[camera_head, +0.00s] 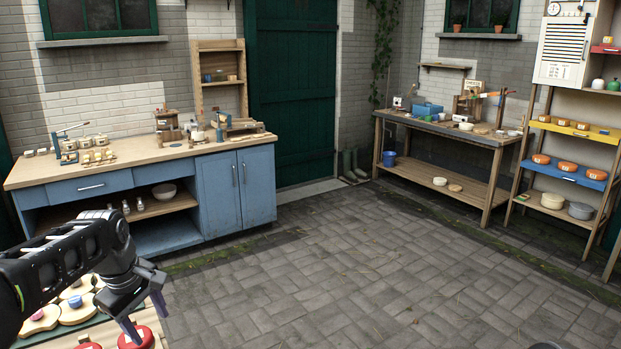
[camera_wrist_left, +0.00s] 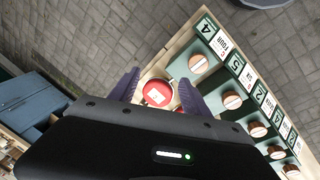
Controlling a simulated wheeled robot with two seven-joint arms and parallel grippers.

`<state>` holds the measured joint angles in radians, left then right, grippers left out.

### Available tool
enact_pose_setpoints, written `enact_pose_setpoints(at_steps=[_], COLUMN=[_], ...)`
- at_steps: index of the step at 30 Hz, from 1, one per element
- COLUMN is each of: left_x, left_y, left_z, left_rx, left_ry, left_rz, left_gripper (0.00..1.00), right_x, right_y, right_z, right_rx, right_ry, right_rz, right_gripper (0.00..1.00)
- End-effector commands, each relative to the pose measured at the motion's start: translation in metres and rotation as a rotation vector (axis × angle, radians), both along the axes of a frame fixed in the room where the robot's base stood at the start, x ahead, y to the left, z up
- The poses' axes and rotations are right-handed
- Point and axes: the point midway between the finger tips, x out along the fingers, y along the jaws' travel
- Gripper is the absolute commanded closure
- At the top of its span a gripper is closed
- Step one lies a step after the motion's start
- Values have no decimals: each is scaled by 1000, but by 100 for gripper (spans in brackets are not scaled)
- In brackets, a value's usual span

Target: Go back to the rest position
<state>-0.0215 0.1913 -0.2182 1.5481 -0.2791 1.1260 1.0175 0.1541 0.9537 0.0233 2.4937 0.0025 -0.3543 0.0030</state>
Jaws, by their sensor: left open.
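My left gripper (camera_head: 146,316) is at the lower left of the head view, pointing down over a low wooden surface. Its two purple fingers are apart. In the left wrist view, the fingers of the left gripper (camera_wrist_left: 159,78) show spread. A red round piece with a white label (camera_wrist_left: 157,93) appears between them in that view. I cannot tell from this view how far below the fingers it is, and nothing is seen clamped. My right gripper is not in view.
Red round pieces (camera_head: 137,338) and cream boards (camera_head: 77,312) lie under my left arm. Numbered green slots (camera_wrist_left: 228,72) hold round pieces alongside. A blue cabinet bench (camera_head: 236,190), a workbench (camera_head: 455,137) and a colourful shelf (camera_head: 571,174) stand farther back. The paved floor (camera_head: 360,260) between is clear.

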Motion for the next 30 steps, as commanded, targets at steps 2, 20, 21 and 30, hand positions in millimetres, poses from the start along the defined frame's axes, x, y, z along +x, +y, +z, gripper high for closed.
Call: enact_pose_setpoints(at_steps=[2, 20, 21, 30], left_x=[24, -142, -166, -261], left_y=[-23, -252, -259, -288], left_z=[-26, -364, -374, -404], left_rx=[15, -18, -45, -192], left_ry=[-89, -211, -181, -26], left_rz=[-162, -996, -1002, -1023], left_gripper=[44, 44, 44, 44], right_x=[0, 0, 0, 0], right_y=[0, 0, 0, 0], right_z=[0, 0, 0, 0], right_rx=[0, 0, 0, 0], right_ry=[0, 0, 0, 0], right_rz=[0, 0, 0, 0], right_gripper=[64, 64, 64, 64])
